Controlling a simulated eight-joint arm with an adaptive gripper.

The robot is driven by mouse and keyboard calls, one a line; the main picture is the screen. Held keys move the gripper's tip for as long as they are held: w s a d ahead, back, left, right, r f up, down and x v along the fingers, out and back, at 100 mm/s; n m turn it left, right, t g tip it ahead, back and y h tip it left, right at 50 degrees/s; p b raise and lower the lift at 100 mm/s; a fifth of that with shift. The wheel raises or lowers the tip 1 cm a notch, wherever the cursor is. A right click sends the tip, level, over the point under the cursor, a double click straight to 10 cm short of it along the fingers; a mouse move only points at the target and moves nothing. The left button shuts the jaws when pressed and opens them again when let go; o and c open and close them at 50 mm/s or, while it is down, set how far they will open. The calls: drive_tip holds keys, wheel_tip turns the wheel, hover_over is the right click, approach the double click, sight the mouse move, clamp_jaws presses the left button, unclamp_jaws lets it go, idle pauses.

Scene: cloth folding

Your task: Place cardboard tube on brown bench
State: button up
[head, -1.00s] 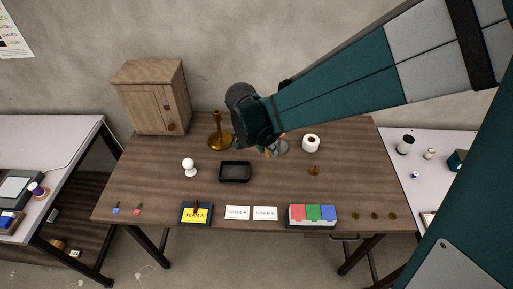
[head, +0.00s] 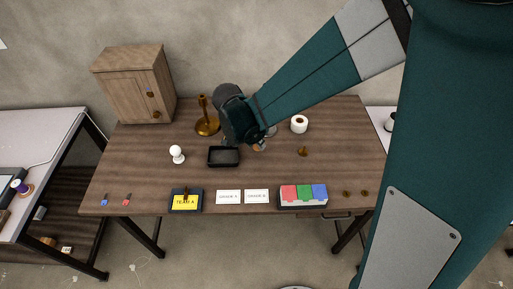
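The brown bench (head: 330,165) stands in the middle, with a wood-grain top. A short white roll with a brown centre (head: 299,124) stands upright at its back right; I cannot tell whether it is the cardboard tube. No other plain cardboard tube can be made out. My gripper (head: 259,145) is over the middle of the bench, left of the roll. My own dark wrist hides most of it, so its fingers and anything in them cannot be made out.
A wooden cabinet (head: 134,86), brass candlestick (head: 206,124), white knob-shaped piece (head: 177,155) and black tray (head: 223,157) stand on the left half. Cards (head: 228,197) and a colour-block box (head: 303,196) line the front. Bare wood lies right of the small brass piece (head: 303,151).

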sight(255, 146)
drive_tip(key=shift+f+b, duration=0.45)
drive_tip(key=shift+f, duration=1.4)
drive_tip(key=shift+f, duration=0.1)
drive_tip(key=o, duration=0.6)
drive_tip(key=shift+p+v, duration=1.35)
drive_tip(key=shift+v, duration=4.8)
drive_tip(key=shift+d, duration=0.1)
